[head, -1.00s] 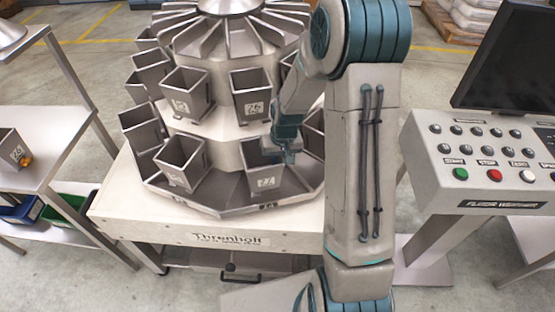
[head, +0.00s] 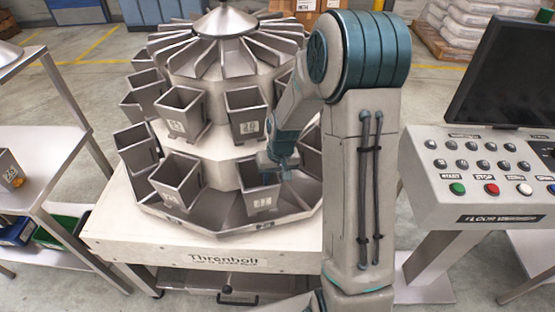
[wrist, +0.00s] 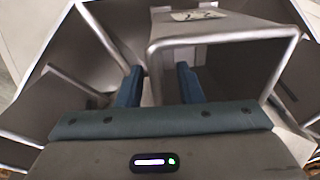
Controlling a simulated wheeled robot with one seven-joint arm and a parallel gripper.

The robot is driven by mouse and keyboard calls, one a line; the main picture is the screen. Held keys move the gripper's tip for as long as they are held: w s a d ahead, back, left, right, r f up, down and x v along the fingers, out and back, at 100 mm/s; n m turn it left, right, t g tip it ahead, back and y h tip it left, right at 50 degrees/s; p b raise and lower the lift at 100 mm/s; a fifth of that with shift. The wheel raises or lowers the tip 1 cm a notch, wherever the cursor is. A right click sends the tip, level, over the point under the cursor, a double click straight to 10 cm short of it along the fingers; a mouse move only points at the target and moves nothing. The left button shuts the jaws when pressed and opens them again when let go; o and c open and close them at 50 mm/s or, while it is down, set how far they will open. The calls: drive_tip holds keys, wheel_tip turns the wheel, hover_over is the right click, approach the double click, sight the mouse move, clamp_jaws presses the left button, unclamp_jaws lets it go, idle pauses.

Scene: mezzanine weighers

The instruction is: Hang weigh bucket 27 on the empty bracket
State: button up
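A grey square weigh bucket (head: 259,199) sits at the front of the lower ring of the weigher, upright, its white number blurred but possibly 27. My gripper (head: 284,167) is at the bucket's upper right back edge in the head view. In the wrist view my gripper's two blue fingers (wrist: 158,84) stand apart. The bucket's metal rim (wrist: 225,37) lies just beyond them, and one edge runs down between the fingers with a gap showing. A label shows at the top of the wrist view. I cannot make out an empty bracket; my arm hides the weigher's right side.
Buckets hang close by, including one marked 26 (head: 247,114) above and another (head: 177,181) to the left. A side table (head: 62,150) at left holds a bucket (head: 9,171) with something orange. A control console (head: 440,190) stands at right.

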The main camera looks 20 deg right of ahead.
wheel_tip(320, 180, up, 12)
drive_tip(key=s+d, duration=0.1)
drive_tip(key=shift+b, duration=0.45)
drive_tip(key=shift+s, duration=0.15)
drive_tip(key=s+r+t, duration=0.1)
drive_tip(key=s+r, duration=0.2)
drive_tip(key=s, duration=0.7)
drive_tip(key=s+a+r+t+h, duration=0.1)
drive_tip(key=s+r, duration=0.2)
drive_tip(key=s, duration=0.7)
drive_tip(key=shift+a+r, duration=0.15)
drive_tip(key=shift+r, duration=0.25)
drive_tip(key=shift+w, duration=0.1)
